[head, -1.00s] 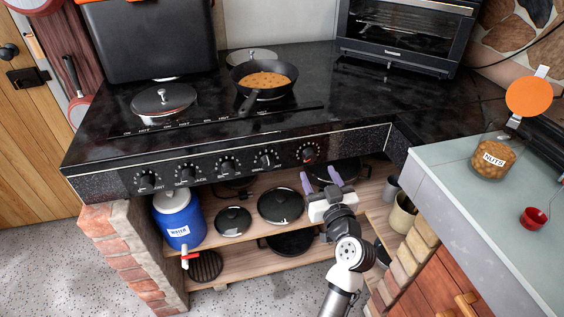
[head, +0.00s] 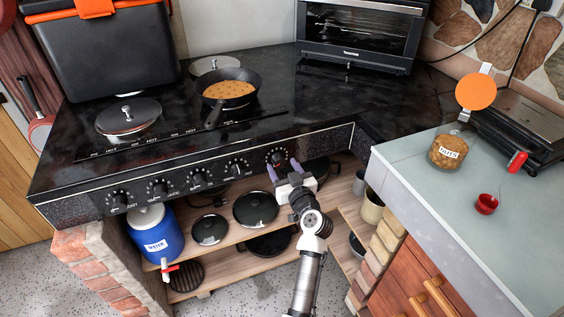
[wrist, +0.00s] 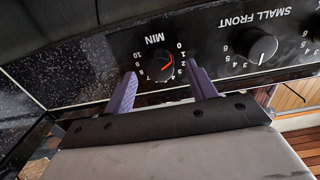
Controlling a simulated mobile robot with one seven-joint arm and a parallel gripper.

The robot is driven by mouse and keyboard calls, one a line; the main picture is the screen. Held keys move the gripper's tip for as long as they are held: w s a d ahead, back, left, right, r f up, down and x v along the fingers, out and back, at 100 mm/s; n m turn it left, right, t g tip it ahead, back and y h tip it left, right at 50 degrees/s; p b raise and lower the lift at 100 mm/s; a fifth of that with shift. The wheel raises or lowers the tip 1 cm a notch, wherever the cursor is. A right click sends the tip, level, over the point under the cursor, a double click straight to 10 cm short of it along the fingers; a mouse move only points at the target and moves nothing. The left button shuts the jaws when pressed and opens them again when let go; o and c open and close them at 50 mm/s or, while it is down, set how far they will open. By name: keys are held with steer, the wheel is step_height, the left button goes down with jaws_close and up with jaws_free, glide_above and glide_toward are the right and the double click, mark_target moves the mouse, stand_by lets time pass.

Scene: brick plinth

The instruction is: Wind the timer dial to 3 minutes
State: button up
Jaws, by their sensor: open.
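The timer dial (head: 276,157) is the rightmost knob on the stove's dark front panel. In the wrist view the black dial (wrist: 160,67) sits under the upside-down label MIN, with a red pointer line. The line points right, toward the low numbers around 2; the exact mark is hard to read. My gripper (head: 282,166) is open and empty, just in front of and slightly below the dial. In the wrist view my gripper (wrist: 161,70) has its two purple fingers on either side of the dial, apart from it.
The SMALL FRONT knob (wrist: 262,44) is close beside the right finger in the wrist view. A pan of food (head: 229,92) stands on the stovetop. A shelf with lids and a blue water jug (head: 155,236) lies below. A grey-green counter (head: 430,190) stands at right.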

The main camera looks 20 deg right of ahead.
steer(key=shift+w, duration=0.75)
steer(key=c, duration=1)
